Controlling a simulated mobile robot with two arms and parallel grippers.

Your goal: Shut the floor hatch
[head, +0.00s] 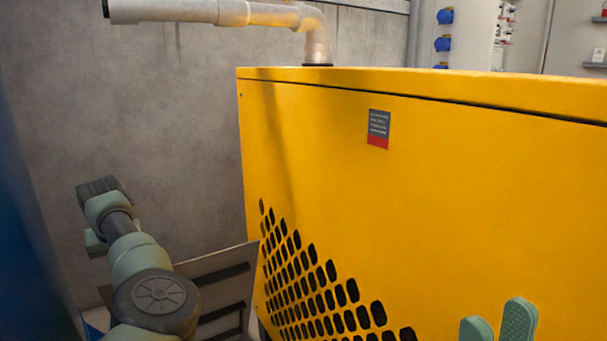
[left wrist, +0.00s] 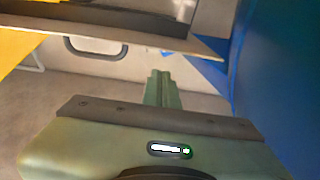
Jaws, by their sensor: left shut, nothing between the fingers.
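A grey panel (head: 215,268) with dark ribs, which looks like the raised floor hatch, stands tilted between my left arm and the yellow cabinet. A ribbed panel, probably the same one, shows at the top of the left wrist view (left wrist: 110,14). My left gripper (left wrist: 162,76) is shut and empty, its green fingers pointing away below that panel's edge; I cannot tell whether they touch it. In the head view its fingers do not show clearly. My right gripper (head: 498,326) shows two green fingers apart, open, in front of the cabinet. The floor opening is not clearly visible.
A large yellow cabinet (head: 430,190) with a perforated grille fills the right and middle. A grey pipe (head: 220,11) runs above it. A blue surface (head: 28,220) stands close on the left, also in the left wrist view (left wrist: 285,80). A concrete wall (head: 170,130) is behind.

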